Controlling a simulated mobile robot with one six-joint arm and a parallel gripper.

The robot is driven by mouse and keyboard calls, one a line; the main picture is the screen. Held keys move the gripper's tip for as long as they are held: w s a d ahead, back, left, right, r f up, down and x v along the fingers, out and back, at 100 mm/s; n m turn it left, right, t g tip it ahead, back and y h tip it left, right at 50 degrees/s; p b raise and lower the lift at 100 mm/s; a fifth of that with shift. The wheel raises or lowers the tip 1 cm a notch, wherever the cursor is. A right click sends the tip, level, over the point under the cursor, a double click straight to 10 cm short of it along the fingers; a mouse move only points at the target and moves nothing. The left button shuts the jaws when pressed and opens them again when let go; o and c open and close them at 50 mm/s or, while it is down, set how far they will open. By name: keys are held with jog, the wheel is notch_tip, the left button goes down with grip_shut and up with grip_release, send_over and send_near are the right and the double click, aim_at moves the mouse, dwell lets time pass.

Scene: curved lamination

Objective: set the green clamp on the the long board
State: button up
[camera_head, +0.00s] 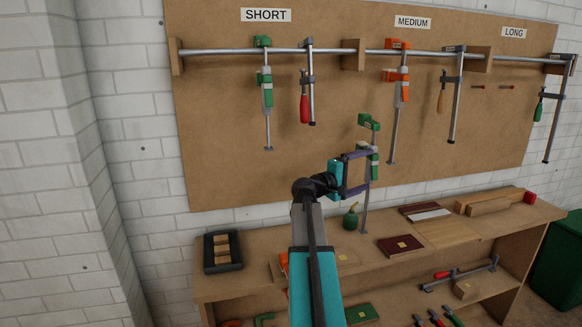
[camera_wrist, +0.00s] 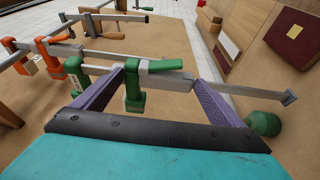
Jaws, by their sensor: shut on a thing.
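My gripper (camera_head: 368,170) is shut on a green clamp (camera_head: 369,124), which hangs nearly upright in front of the brown wall board, bar end down. In the wrist view the green clamp (camera_wrist: 133,88) lies between the two purple fingers, its grey bar running out to the right. The wall board's right-hand section (camera_head: 515,95) has a LONG label (camera_head: 513,33) and a rail, to the right of and above my gripper. A black clamp with a green handle (camera_head: 552,97) hangs at its far right end.
Other clamps hang under SHORT, including a green one (camera_head: 266,85), and under MEDIUM, including an orange one (camera_head: 400,75). Below stands a bench (camera_head: 215,282) with a green bottle (camera_head: 351,219), a black tray (camera_head: 222,268) and wooden pieces (camera_head: 490,205). A green bin (camera_head: 562,262) stands at the right.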

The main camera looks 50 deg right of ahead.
jog(key=s+a+r+m+g+y+p, duration=0.1)
jog(key=s+a+r+m+g+p, duration=0.1)
jog(key=s+r, duration=0.7)
jog(key=s+a+r+m+g+y+p, duration=0.2)
jog(key=s+r, duration=0.7)
jog(key=s, duration=1)
jog(key=s+a+r+m+g+y+p, duration=0.1)
jog(key=s+a+r+g+p, duration=0.3)
jog(key=s+r, duration=0.5)
jog(key=s+a+m+p, duration=0.1)
jog(key=s+a+p, duration=0.1)
jog(key=s, duration=0.3)
jog(key=shift+r+g+y+p, duration=0.15)
jog(key=shift+g+y+p, duration=0.25)
jog(key=shift+p, duration=0.05)
